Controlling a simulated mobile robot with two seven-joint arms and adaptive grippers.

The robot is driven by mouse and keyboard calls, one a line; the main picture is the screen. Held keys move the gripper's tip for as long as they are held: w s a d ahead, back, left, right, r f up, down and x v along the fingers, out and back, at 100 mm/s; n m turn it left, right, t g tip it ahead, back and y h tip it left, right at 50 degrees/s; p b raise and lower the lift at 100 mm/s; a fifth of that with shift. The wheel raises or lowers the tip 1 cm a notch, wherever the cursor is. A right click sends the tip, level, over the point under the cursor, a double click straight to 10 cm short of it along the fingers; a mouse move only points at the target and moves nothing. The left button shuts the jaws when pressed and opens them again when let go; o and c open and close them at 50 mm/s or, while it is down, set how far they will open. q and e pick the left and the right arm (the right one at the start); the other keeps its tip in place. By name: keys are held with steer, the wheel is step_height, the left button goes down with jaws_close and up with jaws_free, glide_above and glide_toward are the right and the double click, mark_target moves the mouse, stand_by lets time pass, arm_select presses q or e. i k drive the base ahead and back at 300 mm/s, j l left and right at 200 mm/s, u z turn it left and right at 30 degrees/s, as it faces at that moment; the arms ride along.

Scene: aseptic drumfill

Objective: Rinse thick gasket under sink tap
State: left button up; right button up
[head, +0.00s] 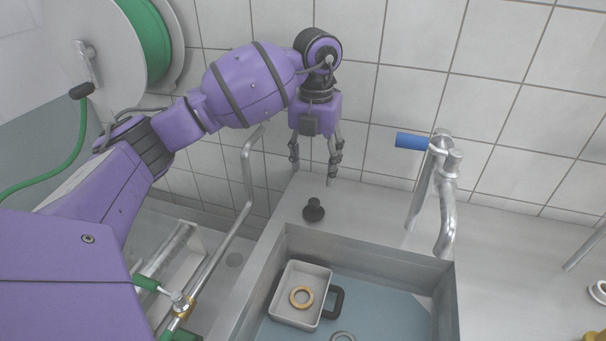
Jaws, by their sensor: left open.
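My left gripper (313,173) is open and empty, pointing down above the counter behind the sink, near a small black knob-like piece (313,210). The steel sink (375,247) is at the bottom centre. In it, a pale tray with a dark handle (281,312) holds a tan ring-shaped gasket (301,298). A grey ring (343,337) lies in the sink beside the tray, cut by the frame edge. I cannot tell which ring is the thick gasket. The metal tap (447,205) with a blue lever (411,141) stands behind the sink's right side; no water shows. My right gripper is out of view.
A hose reel with green hose (150,40) is on the left wall. A bent metal pipe (247,165) rises left of the sink. White rings (598,291) lie at the far right. The counter right of the tap (520,260) is mostly clear.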

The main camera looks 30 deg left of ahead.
mark_target(419, 143)
steer(key=k, duration=1.5)
